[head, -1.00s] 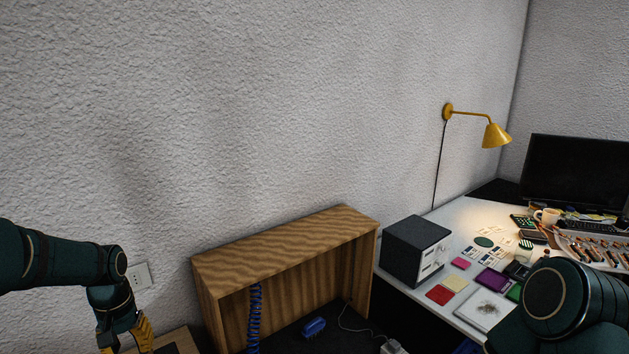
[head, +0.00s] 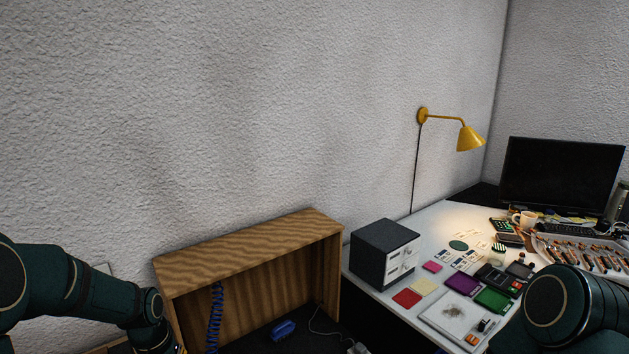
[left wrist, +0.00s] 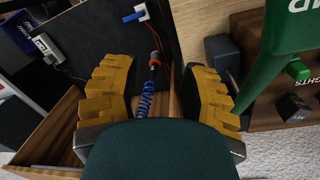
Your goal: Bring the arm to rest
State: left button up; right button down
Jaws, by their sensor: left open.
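My left arm comes in from the left in the head view and bends down at the lower left, with its gripper below the frame edge. In the left wrist view my left gripper (left wrist: 158,90) shows two yellow ridged fingers spread wide apart, with nothing held between them. Beyond and between the fingers is a blue coiled cord (left wrist: 147,95) with a dark and orange end, apart from them as far as I can tell. My right arm shows at the lower right of the head view; its gripper is out of frame.
A wooden cabinet (head: 245,245) with an open front holds the blue cord and a blue item (head: 283,329). To its right, a white desk (head: 425,215) carries a black box (head: 384,252), coloured pads and a monitor (head: 561,174). A yellow lamp (head: 469,138) is on the wall.

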pick_arm(q)
jog(key=s+d+f+t+h, duration=0.1)
jog(key=s+d+f, duration=0.5)
jog(key=d, duration=0.5)
jog(key=s+d+f+h+b, duration=0.1)
jog(key=s+d+f+h, duration=0.1)
jog(key=s+d+f, duration=0.5)
jog(key=d+f, duration=0.4)
jog(key=shift+d+f+m+t, duration=0.2)
jog(key=shift+m+t, duration=0.2)
